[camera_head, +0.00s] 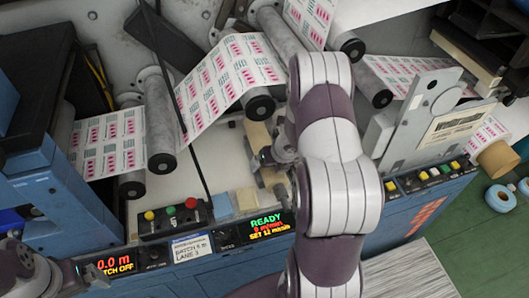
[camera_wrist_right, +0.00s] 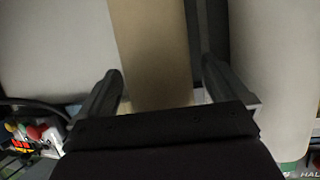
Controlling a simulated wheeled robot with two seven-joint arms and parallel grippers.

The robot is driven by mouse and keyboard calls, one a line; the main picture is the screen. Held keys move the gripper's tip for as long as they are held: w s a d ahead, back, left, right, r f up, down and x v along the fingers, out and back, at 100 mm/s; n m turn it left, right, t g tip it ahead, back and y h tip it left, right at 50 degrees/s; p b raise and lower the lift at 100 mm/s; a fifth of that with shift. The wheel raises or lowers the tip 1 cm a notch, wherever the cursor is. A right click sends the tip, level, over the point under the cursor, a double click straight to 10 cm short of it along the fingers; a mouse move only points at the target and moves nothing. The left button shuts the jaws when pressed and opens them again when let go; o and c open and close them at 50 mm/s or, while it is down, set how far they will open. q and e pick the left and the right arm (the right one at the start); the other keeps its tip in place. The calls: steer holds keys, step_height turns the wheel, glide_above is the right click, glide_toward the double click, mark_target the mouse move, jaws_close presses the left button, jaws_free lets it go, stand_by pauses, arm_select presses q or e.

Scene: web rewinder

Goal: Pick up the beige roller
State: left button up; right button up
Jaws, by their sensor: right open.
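The beige roller (camera_head: 257,136) stands against the pale machine panel, below a grey roller's black end, partly hidden by my right gripper. In the right wrist view the beige roller (camera_wrist_right: 152,45) runs upright between the two fingers, its lower part hidden by the gripper body. My right gripper (camera_head: 267,166) is open; in the wrist view its fingers (camera_wrist_right: 160,85) lie either side of the roller, with visible gaps. My left arm's dark end (camera_head: 60,275) shows at the lower left; its finger state is unclear.
Grey rollers (camera_head: 160,120) carry a printed label web (camera_head: 235,75) around the work area. A button box (camera_head: 175,217) and a lit READY display (camera_head: 266,228) line the blue front edge. Small beige and blue blocks lie on the ledge. A metal plate (camera_head: 425,115) stands at the right.

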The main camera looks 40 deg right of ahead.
steer(key=shift+a, duration=0.1)
steer(key=c, duration=0.9)
steer(key=shift+r, duration=0.1)
steer(key=c, duration=0.9)
steer(key=shift+r, duration=0.1)
steer(key=shift+w+r+p, duration=0.1)
steer(key=shift+r+p, duration=0.25)
steer(key=shift+r, duration=0.25)
step_height(320, 180, up, 3)
steer(key=shift+r+p, duration=0.1)
steer(key=shift+p, duration=0.55)
steer(key=s+d+r, duration=0.1)
steer(key=s+r, duration=0.1)
steer(key=s, duration=0.1)
steer(key=s+d+r+p, duration=0.1)
steer(key=s+d+r, duration=0.1)
steer(key=s, duration=0.2)
steer(key=s+d+r, duration=0.2)
steer(key=s, duration=0.1)
steer(key=shift+s+d+r, duration=0.2)
steer(key=shift+s+d, duration=0.05)
steer(key=shift+s, duration=0.05)
